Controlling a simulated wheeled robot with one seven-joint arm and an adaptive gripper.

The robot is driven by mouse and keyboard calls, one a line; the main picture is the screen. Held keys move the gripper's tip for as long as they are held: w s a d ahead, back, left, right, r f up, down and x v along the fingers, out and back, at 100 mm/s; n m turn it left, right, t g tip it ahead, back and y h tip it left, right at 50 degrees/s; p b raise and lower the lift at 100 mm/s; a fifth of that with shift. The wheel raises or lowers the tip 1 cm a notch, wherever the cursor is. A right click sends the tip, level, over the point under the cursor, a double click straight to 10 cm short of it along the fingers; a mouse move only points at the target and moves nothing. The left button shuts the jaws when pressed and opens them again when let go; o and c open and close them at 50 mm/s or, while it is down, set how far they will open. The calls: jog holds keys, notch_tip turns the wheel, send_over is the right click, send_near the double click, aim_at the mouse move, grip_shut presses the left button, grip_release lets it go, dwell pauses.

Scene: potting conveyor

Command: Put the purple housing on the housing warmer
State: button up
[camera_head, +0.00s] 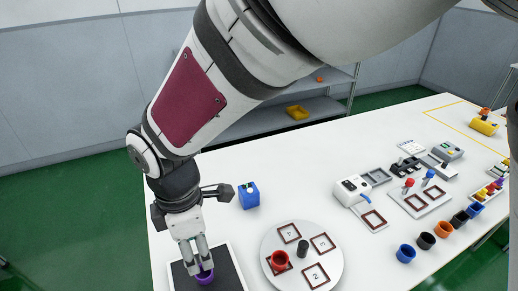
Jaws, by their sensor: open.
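The purple housing (205,279) is a small round cup at the bottom of the head view. It is on or just above a dark flat plate with a white border, which looks like the housing warmer (229,270). My gripper (203,264) points down right over the housing, with its fingers open at the housing's top. The fingers hide part of the housing, so I cannot tell whether they touch it or whether its base rests on the plate.
A blue box (249,195) stands behind the warmer. Several coloured cups, including an orange one (443,229), line the right edge, near grey fixtures (419,201).

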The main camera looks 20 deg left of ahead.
jog(key=w+d+r+m+t, duration=0.1)
jog(key=w+d+r+m, duration=0.4)
jog(key=d, duration=0.5)
jog(key=w+d+r+m+t, duration=0.1)
jog(key=w+d+r+m, duration=0.2)
jog(key=d+r+m, duration=0.5)
jog(key=s+d+r+m+t, duration=0.1)
jog(key=s+d+m, duration=0.2)
jog(key=d, duration=0.4)
jog(key=s+d+r+m, duration=0.1)
jog(key=s+d+m, duration=0.1)
jog(key=d+m, duration=0.3)
jog(key=s+d+r+m+t, duration=0.1)
jog(key=s+d+m, duration=0.2)
jog(key=d, duration=0.7)
jog(key=shift+s+m+t, duration=0.3)
jog(key=shift+m, duration=0.7)
